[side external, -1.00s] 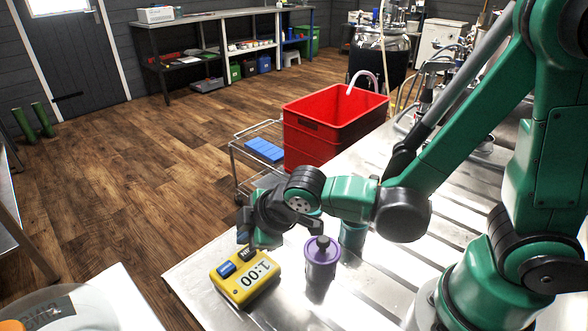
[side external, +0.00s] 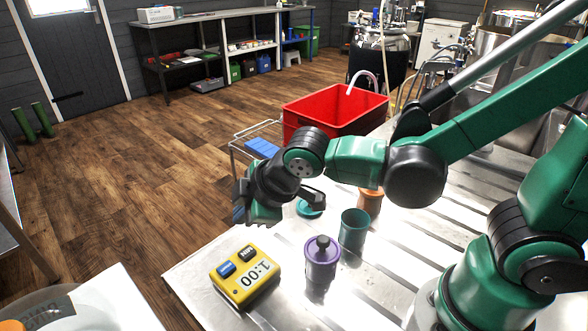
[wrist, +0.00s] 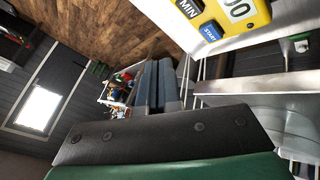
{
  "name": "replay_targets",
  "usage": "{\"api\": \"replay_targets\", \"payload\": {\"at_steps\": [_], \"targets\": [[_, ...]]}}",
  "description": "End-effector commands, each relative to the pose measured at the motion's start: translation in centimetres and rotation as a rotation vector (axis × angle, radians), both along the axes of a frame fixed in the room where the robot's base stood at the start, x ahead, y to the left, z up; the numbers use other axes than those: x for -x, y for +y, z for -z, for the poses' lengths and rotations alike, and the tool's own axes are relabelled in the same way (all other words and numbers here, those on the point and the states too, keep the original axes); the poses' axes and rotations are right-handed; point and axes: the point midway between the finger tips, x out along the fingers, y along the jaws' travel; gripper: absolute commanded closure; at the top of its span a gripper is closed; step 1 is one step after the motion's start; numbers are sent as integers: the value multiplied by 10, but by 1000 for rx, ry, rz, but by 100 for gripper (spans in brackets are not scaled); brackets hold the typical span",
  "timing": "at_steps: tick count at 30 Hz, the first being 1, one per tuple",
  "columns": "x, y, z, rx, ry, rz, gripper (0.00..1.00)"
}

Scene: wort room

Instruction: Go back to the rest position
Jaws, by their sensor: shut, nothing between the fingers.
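My gripper (side external: 312,197) is shut and empty. In the side view it hangs in the air above the steel table, up and to the right of the yellow timer, touching nothing that I can see. The timer (side external: 245,278) lies on the table near its front left edge, with its display reading 1:00 and with a blue button and a dark button. In the wrist view the timer (wrist: 226,18) is cut off at the top right, with its MIN and START buttons showing.
A purple lidded canister (side external: 321,262), a teal cup (side external: 354,230), a teal disc (side external: 309,208) and an orange-brown container (side external: 371,203) stand close by on the table (side external: 375,285). A red crate (side external: 325,118) is behind my gripper. Open floor (side external: 150,170) lies to the left.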

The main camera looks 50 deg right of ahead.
Motion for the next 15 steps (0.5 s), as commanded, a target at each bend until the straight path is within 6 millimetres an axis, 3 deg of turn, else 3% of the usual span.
{"api": "replay_targets", "payload": {"at_steps": [5,8,15], "targets": [[0,-2,-1,-4,1,8,100],[2,-13,-6,-40,11,77,100],[24,-74,-28,-268,55,481,100]]}}
